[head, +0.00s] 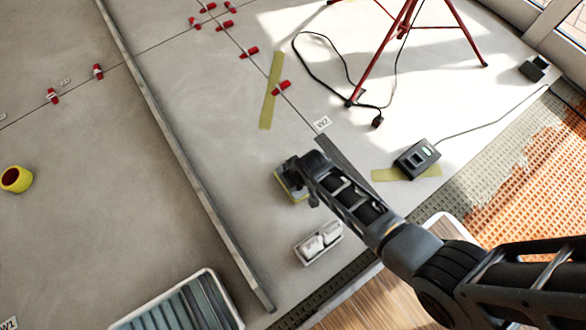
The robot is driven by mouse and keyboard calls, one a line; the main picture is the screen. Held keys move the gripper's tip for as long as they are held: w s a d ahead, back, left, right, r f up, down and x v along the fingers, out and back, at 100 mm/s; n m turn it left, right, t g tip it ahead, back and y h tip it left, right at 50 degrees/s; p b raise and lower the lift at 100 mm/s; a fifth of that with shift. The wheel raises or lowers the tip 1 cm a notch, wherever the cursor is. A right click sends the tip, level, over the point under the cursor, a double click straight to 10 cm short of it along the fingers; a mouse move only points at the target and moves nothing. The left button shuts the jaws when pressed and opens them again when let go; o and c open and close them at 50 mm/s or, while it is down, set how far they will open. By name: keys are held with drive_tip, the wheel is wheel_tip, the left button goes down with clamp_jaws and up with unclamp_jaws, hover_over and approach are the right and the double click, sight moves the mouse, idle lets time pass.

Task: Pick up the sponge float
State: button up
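The sponge float (285,184) appears as a flat object with a yellowish edge on the grey tiles near the middle. It is mostly hidden under my gripper (302,188). My gripper reaches over it from the lower right. The fingers are dark and small here, so I cannot tell whether they touch the float, or whether they are open or shut.
A small tray with white items (319,243) lies just below my gripper. A long grey straightedge (185,155) lies to the left, with a ribbed wash tub (180,308) below. A black charger (417,158) and red tripod (400,30) stand to the right. Red clips dot the tile joints.

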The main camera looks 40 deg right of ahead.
drive_tip(key=shift+c, duration=0.3)
clamp_jaws()
drive_tip(key=shift+r, duration=0.1)
